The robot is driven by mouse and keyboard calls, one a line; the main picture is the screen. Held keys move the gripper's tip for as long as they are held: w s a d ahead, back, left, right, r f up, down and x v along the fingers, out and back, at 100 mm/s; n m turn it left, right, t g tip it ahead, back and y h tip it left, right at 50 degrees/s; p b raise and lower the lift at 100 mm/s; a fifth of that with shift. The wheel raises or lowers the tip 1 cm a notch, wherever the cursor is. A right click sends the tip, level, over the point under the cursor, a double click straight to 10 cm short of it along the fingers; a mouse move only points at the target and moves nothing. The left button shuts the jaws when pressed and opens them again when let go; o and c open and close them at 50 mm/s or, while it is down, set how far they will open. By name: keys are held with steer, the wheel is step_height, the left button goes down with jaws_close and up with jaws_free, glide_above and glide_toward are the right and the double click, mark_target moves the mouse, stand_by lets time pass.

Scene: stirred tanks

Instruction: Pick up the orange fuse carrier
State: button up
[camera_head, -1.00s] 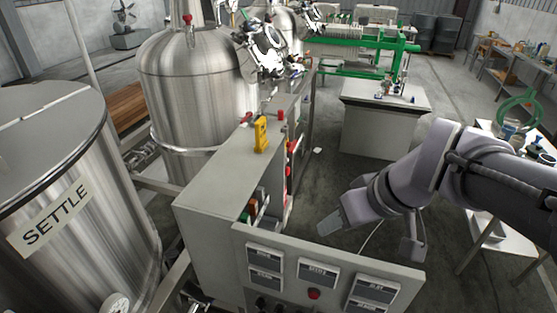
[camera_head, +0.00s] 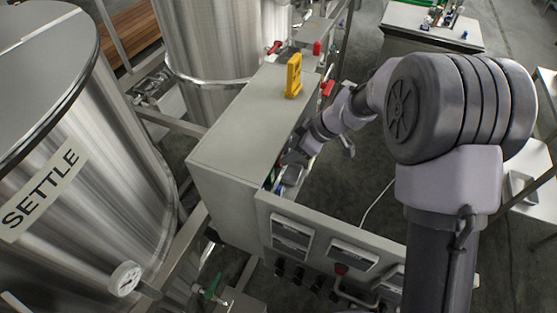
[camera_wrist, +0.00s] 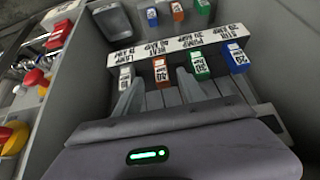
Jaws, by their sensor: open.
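An orange fuse carrier (camera_wrist: 160,72) with a white number label stands in the lower row in the wrist view. A pale carrier (camera_wrist: 125,76) is to its left; a green carrier (camera_wrist: 199,67) and a blue carrier (camera_wrist: 236,58) are to its right. My gripper (camera_wrist: 160,96) is open, its grey fingers reaching towards this row, with the orange carrier ahead between them. I see no contact. In the head view my gripper (camera_head: 291,166) is at the cabinet's open side, and the orange carrier cannot be made out there.
A white label strip (camera_wrist: 160,42) runs above the row, with an upper row including another orange-red carrier (camera_wrist: 177,11). The grey cabinet (camera_head: 235,125) walls stand close around. Red knobs (camera_wrist: 35,77) are at left. A yellow device (camera_head: 293,76) stands on the cabinet top.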

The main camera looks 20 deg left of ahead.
steer(key=x, duration=0.5)
steer(key=shift+a+f, duration=0.1)
steer(key=shift+a, duration=0.15)
steer(key=shift+s+d, duration=0.1)
jaws_close()
